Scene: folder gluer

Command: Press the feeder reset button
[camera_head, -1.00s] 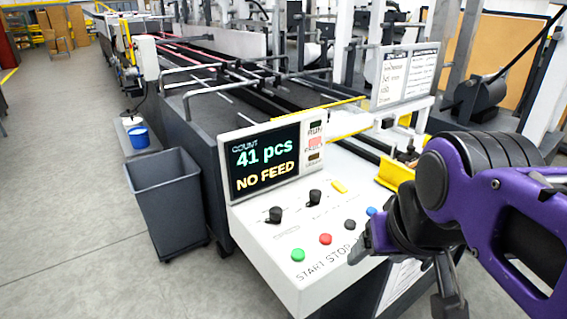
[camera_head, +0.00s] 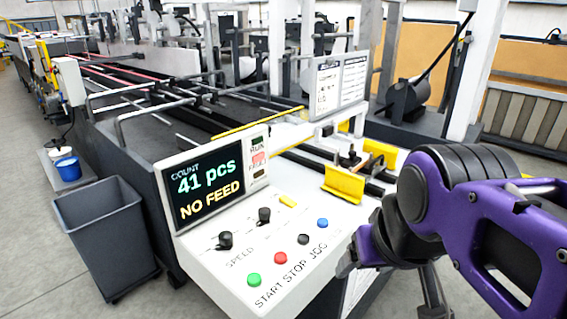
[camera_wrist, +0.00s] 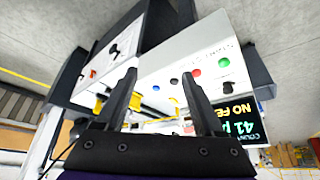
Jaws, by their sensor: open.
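The white control panel (camera_head: 270,250) carries a row of round buttons: green (camera_head: 254,280), red (camera_head: 280,258), black (camera_head: 303,239) and blue (camera_head: 322,223). START, STOP and JOG are printed beside the first three; I cannot read a label at the blue one. Its display (camera_head: 208,182) reads "41 pcs" and "NO FEED". My gripper (camera_head: 388,288) is open and empty, to the right of the panel's button row. In the wrist view the blue button (camera_wrist: 155,88) and black button (camera_wrist: 173,81) appear between my fingers (camera_wrist: 160,73); contact with either is not visible.
Two black knobs (camera_head: 264,215) and a yellow part (camera_head: 288,201) sit on the panel above the buttons. A grey bin (camera_head: 105,235) stands at left on open floor. Yellow guides (camera_head: 343,185) and the machine's rails lie behind the panel.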

